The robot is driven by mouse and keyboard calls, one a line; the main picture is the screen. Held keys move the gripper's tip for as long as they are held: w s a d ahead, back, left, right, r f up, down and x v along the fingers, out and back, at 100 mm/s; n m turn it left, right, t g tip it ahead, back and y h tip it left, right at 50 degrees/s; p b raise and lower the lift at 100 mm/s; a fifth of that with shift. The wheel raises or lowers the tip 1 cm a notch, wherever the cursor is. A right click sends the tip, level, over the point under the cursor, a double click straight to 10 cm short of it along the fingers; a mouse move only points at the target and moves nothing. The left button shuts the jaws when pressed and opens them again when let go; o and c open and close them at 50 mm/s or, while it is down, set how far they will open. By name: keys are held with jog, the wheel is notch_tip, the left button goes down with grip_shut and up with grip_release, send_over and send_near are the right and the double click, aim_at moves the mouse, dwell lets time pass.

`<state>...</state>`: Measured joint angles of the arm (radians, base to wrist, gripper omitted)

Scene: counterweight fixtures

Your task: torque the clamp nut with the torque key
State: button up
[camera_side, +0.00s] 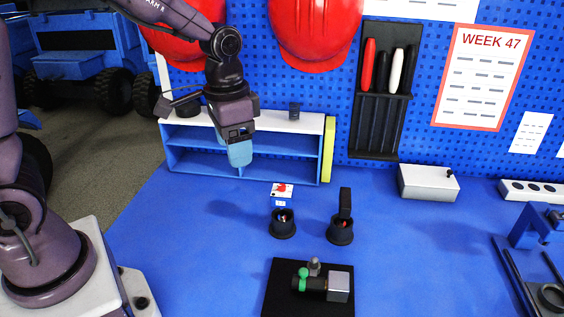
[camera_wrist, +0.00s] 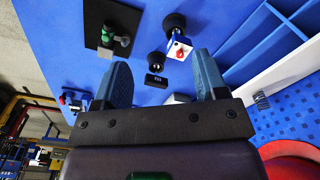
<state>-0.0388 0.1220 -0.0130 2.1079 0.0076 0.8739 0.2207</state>
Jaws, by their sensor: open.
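My gripper (camera_side: 240,155) hangs above the back of the blue table, in front of the low shelf, its blue fingers pointing down. In the wrist view my gripper (camera_wrist: 162,76) has its two fingers wide apart with nothing between them. A black upright piece (camera_side: 345,203), probably the torque key's handle, stands in the right round black holder (camera_side: 341,233); it also shows in the wrist view (camera_wrist: 156,79). The clamp fixture (camera_side: 338,287), with a grey block, green part and small grey stud, sits on a black plate (camera_side: 281,305). I cannot tell which part is the nut.
A blue shelf (camera_side: 190,147) is at the back left. A white box (camera_side: 428,182) and a blue-framed device (camera_side: 535,230) are on the right. Table between is clear.

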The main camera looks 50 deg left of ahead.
aim_at(282, 186)
jog(key=w+f+m, duration=0.1)
jog(key=w+f, duration=0.1)
jog(key=f, duration=0.1)
jog(key=w+f+m, duration=0.1)
jog(key=w+f, duration=0.2)
jog(key=w+f+m+g, duration=0.1)
jog(key=w+f+m, duration=0.1)
jog(key=w+f, duration=0.1)
jog(key=shift+w+a, duration=0.2)
jog(key=shift+a, duration=0.1)
jog(key=shift+w+r+m+t, duration=0.15)
jog(key=shift+w+r+m, duration=0.05)
jog(key=shift+w+m, duration=0.4)
jog(key=shift+w+r+m+t, duration=0.15)
jog(key=shift+w+m, duration=0.35)
jog(key=shift+w, duration=0.15)
jog(key=shift+f, duration=0.2)
jog(key=shift+s+f, duration=0.1)
jog(key=shift+f, duration=4.2)
jog(key=c, duration=0.9)
